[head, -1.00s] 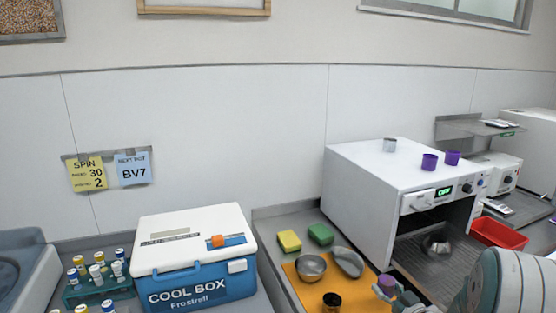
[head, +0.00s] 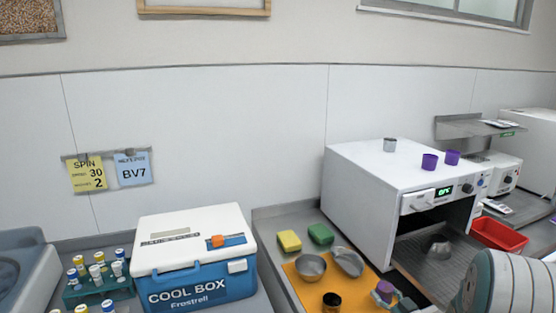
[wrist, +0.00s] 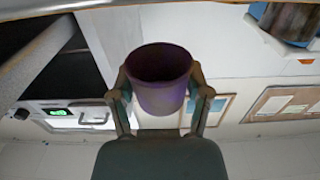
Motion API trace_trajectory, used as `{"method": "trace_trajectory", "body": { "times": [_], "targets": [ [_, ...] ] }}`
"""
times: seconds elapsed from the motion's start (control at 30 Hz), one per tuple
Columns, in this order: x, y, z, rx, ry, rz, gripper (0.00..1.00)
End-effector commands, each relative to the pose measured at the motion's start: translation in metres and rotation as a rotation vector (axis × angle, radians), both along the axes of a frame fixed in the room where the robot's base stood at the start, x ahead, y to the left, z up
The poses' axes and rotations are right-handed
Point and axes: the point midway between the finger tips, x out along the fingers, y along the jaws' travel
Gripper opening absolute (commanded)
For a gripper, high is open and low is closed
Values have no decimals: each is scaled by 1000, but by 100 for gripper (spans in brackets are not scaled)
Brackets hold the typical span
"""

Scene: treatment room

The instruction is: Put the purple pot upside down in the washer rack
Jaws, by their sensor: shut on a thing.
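My gripper (head: 386,294) is shut on a purple pot (wrist: 162,82), low in front of the washer; it also shows in the wrist view (wrist: 160,95), a finger on each side of the pot. The wrist view is upside down against the room, and the pot's dark mouth shows towards its top edge, so the mouth seems to face downward; the exact tilt is unclear. The white washer (head: 375,185) is open at the front. Its grey rack (head: 425,262) holds a metal vessel (head: 437,246). Two other purple pots (head: 429,161) (head: 452,158) stand on the washer.
A metal cup (head: 390,145) stands on the washer. A red tray (head: 498,236) is to the right. A cool box (head: 190,260) stands left.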

Motion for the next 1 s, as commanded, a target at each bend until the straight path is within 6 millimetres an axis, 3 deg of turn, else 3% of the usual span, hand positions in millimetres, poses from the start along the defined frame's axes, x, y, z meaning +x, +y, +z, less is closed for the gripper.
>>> {"method": "trace_trajectory", "body": {
  "times": [1.0],
  "targets": [
    [0, 0, -24, 0, 0, 0, 31]
  ]
}}
